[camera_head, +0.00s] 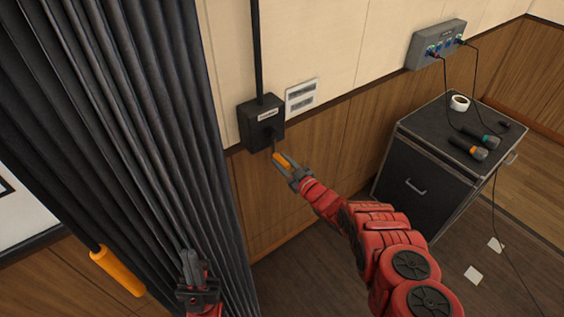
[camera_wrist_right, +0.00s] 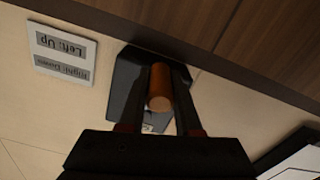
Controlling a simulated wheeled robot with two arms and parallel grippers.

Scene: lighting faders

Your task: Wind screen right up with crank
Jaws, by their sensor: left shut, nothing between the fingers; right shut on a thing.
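The black crank box (camera_head: 262,122) is fixed to the wall, with a dark rod rising from its top. A crank arm hangs from it, ending in an orange handle (camera_head: 280,160). My right gripper (camera_head: 284,165) is shut on this handle. In the right wrist view the orange handle (camera_wrist_right: 160,88) sits between both fingers, with the box (camera_wrist_right: 124,88) behind it. My left gripper (camera_head: 189,262) is shut and empty in front of the dark curtain. A white surface with a black border, perhaps the screen (camera_head: 22,212), shows only partly at the left edge.
A wall sign (camera_head: 301,95) beside the box reads "Left: Up" and "Right: Down" in the wrist view (camera_wrist_right: 60,55). A pleated curtain (camera_head: 130,110) and orange pull handle (camera_head: 118,271) are left. A black cabinet (camera_head: 420,185) with microphones and cables stands right.

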